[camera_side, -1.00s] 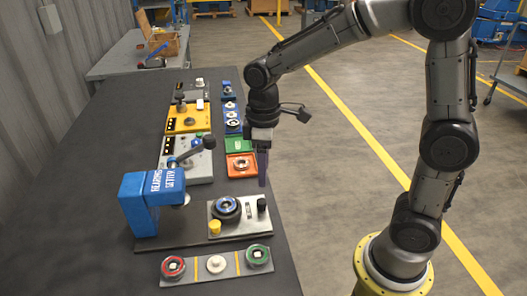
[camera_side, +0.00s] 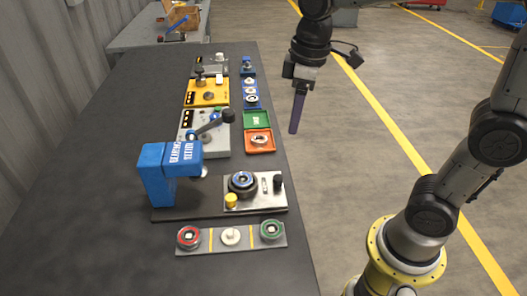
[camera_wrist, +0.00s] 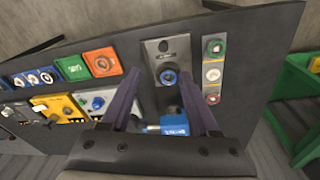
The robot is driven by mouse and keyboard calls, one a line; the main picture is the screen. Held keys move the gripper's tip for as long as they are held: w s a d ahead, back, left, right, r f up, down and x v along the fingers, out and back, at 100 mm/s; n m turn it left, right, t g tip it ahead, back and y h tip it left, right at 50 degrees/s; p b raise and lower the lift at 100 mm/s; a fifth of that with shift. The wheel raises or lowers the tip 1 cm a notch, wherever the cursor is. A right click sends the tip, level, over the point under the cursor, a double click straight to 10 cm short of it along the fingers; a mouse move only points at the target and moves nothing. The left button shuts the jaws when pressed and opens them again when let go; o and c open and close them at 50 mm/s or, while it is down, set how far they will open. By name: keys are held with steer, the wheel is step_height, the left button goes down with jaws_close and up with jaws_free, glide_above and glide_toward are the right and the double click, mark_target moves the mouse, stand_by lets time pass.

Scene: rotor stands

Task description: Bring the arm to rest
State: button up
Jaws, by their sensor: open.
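My gripper (camera_side: 297,112) hangs in the air beyond the right edge of the dark table (camera_side: 110,165) in the side view, its fingers pointing down. In the wrist view its two purple fingers (camera_wrist: 163,100) stand apart with nothing held between them. The blue bearing setter (camera_side: 168,170) stands on the table, well to the left of my gripper; it also shows in the wrist view (camera_wrist: 172,126). A grey plate with a round dark fixture (camera_side: 243,183) lies beside the setter. My gripper touches none of these.
A button strip (camera_side: 230,237) lies at the table's front. Orange (camera_side: 259,141) and green (camera_side: 256,121) trays, a blue strip (camera_side: 250,92), a grey station (camera_side: 205,132) and a yellow station (camera_side: 205,94) stand farther back. Open floor (camera_side: 355,190) lies right of the table.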

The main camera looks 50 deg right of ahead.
steer(key=s+d+f+m+t, duration=0.1)
steer(key=s+m+t, duration=0.3)
steer(key=s, duration=0.9)
steer(key=shift+s+d+f+m, duration=0.2)
steer(key=shift+s+d+m, duration=0.25)
steer(key=shift+m, duration=0.35)
stand_by(0.5)
